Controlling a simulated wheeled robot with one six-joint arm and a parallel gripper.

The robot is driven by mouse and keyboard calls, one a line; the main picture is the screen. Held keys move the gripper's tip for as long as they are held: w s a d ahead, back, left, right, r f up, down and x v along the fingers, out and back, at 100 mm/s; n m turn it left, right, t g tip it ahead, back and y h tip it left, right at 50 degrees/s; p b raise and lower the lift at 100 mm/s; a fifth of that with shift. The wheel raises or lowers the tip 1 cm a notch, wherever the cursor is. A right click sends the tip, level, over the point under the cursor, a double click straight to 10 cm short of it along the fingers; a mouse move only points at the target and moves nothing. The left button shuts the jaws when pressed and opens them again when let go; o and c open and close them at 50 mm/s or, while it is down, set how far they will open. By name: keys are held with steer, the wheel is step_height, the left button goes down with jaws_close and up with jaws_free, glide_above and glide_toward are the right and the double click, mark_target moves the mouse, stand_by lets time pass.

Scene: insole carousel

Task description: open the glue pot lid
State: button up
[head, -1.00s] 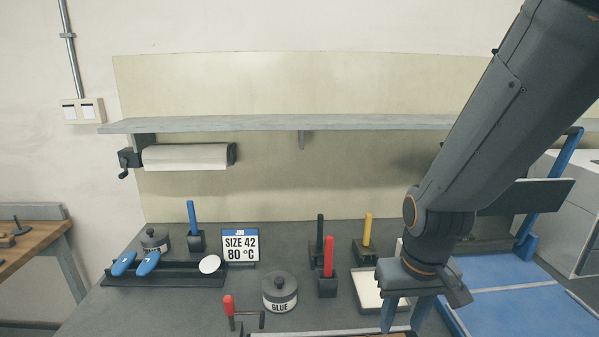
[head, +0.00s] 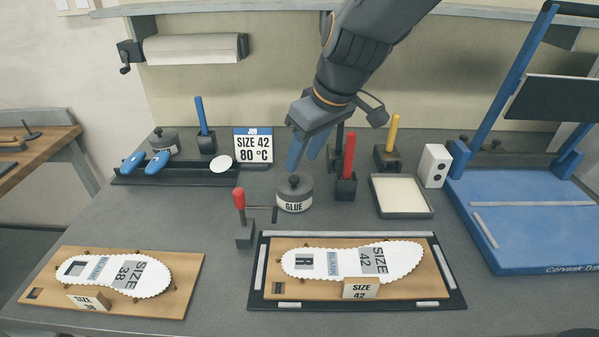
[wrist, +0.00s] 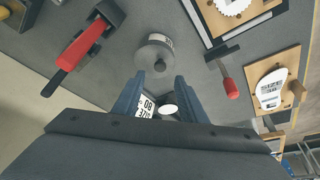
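The glue pot (head: 295,194) is a grey round pot with a white GLUE label, standing on the dark bench. Its lid (head: 294,184) with a dark knob sits on top, closed. My gripper (head: 303,166) hangs just above and behind the pot, tilted, with its blue fingers apart and empty. The fingers do not appear to touch the knob.
A red-handled clamp (head: 242,218) stands left of the pot, and a red-handled tool in a block (head: 346,170) stands close at right. The job sign (head: 253,145) is behind left. A black-framed board with a size 42 insole (head: 357,270) lies in front.

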mark_target(294, 177)
steer(key=shift+x, duration=2.95)
